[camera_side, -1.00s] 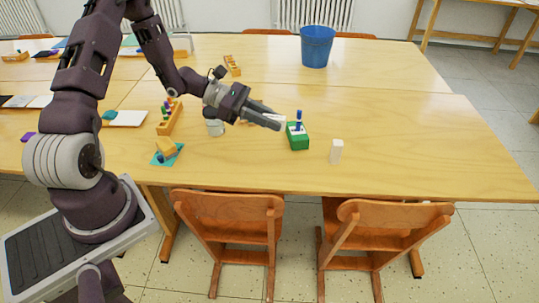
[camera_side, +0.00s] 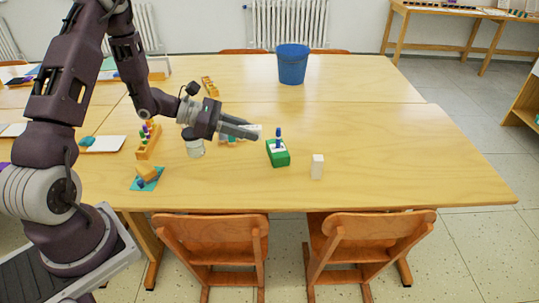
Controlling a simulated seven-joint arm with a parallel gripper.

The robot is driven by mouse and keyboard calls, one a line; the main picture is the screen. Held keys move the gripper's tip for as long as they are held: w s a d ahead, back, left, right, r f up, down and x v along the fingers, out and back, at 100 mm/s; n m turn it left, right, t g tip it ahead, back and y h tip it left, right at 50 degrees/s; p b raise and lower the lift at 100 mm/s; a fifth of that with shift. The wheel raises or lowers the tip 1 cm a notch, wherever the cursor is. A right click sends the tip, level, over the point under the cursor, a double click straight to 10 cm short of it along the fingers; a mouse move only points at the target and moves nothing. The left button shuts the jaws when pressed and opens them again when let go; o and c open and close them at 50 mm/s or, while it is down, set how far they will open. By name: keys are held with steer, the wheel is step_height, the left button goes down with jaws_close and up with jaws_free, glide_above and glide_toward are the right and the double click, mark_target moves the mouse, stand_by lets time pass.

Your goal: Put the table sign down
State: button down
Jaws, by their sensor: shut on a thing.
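My gripper (camera_side: 254,133) reaches in from the left, low over the middle of the near table. Its fingers are shut on a small white thing at the tips, likely the table sign (camera_side: 257,127). The fingers hide part of it, and I cannot tell whether it touches the table. The tips are left of and slightly behind a green box (camera_side: 279,158) with a white top and a blue upright piece on it.
A white block (camera_side: 317,166) stands right of the green box. A pale jar (camera_side: 195,148) and a wooden rack (camera_side: 149,142) are to the left. A blue bucket (camera_side: 292,64) stands at the back. The table's right side (camera_side: 420,160) is clear.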

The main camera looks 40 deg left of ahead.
steer(key=w+a+f+n+t+y, duration=0.35)
steer(key=w+a+f, duration=0.25)
steer(key=w+a, duration=0.35)
steer(key=n+y, duration=0.5)
glide_above(249, 149)
steer(key=d, duration=0.1)
step_height(249, 149, down, 6)
steer(key=r, duration=0.1)
steer(key=shift+y, duration=0.45)
steer(key=f, duration=0.7)
steer(key=a+f, duration=0.1)
steer(key=f, duration=0.3)
steer(key=shift+f, duration=0.1)
steer(key=shift+f, duration=0.1)
steer(key=c, duration=1.3)
jaws_free()
